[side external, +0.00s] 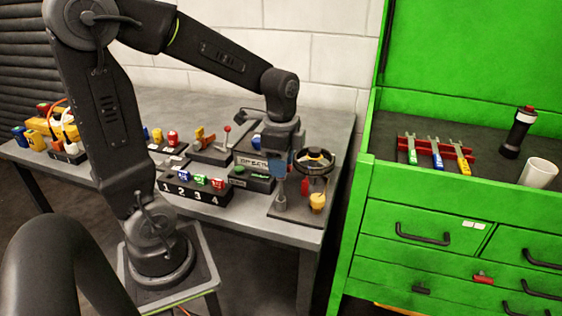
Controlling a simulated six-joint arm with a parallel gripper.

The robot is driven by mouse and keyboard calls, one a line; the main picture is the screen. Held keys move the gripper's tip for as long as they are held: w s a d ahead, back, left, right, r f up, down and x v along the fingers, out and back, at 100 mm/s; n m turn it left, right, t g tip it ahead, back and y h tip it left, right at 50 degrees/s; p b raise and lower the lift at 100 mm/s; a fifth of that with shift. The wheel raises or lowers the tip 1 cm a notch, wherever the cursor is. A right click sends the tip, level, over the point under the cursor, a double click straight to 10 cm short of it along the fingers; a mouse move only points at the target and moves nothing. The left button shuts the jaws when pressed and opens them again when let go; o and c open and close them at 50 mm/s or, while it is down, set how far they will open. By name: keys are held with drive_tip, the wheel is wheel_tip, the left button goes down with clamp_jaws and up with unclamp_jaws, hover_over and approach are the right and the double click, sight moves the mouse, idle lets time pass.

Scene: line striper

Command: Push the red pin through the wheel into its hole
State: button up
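The wheel (316,158), with a black rim and pale hub, stands on a post on a dark plate at the table's right end. A small red piece (305,186) shows just below the wheel; it may be the red pin, but it is too small to be sure. I cannot tell whether it passes through the wheel, and I see no hole. My gripper (281,152) points down just left of the wheel, above a blue panel (279,168). Its fingers are dark and small here, so I cannot tell whether they are open or hold anything.
A yellow knob (318,200) stands on the plate below the wheel. Left of it are a black block numbered 1 to 4 (194,192) and a red-tipped lever (226,138). The grey table (215,217) is bare along its front. A green tool cabinet (430,208) stands right.

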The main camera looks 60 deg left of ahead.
clamp_jaws()
drive_tip(key=shift+r, duration=3.05)
